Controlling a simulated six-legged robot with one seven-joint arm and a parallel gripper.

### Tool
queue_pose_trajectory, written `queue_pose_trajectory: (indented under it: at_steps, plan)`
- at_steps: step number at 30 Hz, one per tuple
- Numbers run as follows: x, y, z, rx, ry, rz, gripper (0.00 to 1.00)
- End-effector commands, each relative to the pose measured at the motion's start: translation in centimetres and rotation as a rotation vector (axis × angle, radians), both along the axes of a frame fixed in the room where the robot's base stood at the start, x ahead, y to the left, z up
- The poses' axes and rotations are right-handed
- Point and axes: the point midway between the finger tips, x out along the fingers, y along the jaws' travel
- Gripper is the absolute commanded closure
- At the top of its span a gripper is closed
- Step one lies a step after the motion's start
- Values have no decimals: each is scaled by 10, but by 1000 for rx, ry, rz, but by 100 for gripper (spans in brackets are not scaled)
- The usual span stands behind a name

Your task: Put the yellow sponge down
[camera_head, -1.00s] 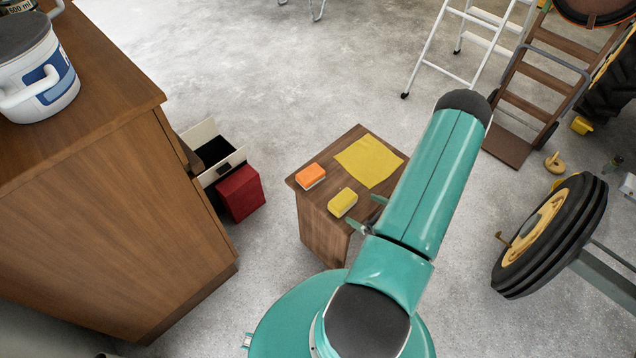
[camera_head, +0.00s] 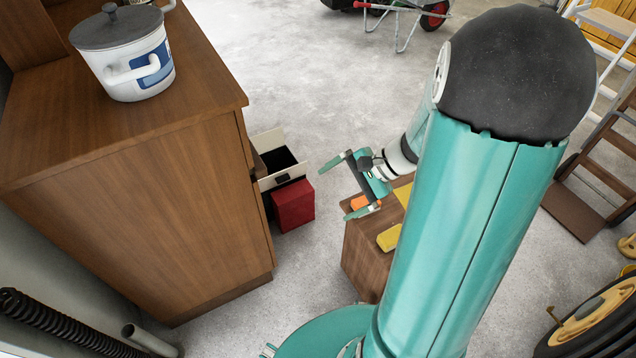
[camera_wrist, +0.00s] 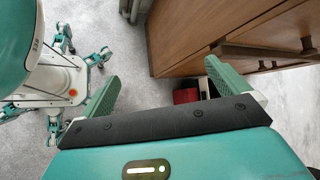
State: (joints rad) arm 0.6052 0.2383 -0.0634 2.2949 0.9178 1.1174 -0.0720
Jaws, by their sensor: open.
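The yellow sponge (camera_head: 389,238) lies on the small wooden table (camera_head: 362,258) in the head view, partly hidden by my arm. My gripper (camera_head: 346,187) is open and empty, above the table's far left side and apart from the yellow sponge. An orange sponge (camera_head: 358,202) lies on the table, partly covered by a gripper finger in this view. A yellow cloth (camera_head: 403,194) shows only in part behind my arm. In the wrist view my gripper (camera_wrist: 160,72) has its fingers wide apart with nothing between them; no sponge shows there.
A large wooden cabinet (camera_head: 150,215) with a white pot (camera_head: 138,70) on top stands at the left. A red box (camera_head: 293,205) sits on the floor beside it, near an open drawer or bin. Clear concrete floor lies beyond the table; a hand truck (camera_head: 590,180) stands at right.

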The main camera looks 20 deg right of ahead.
Motion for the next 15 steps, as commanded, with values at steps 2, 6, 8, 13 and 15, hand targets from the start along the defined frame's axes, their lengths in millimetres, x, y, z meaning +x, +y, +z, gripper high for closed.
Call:
queue_pose_trajectory:
  at_steps: [2,6,8,13,15]
  plan:
    - [-7,21,23,-103,-41,127,0]
    - [-23,49,54,-285,-108,327,0]
    - [-31,59,67,-365,-144,408,0]
    - [-53,80,102,-598,-260,615,0]
    - [-62,87,116,-696,-317,690,0]
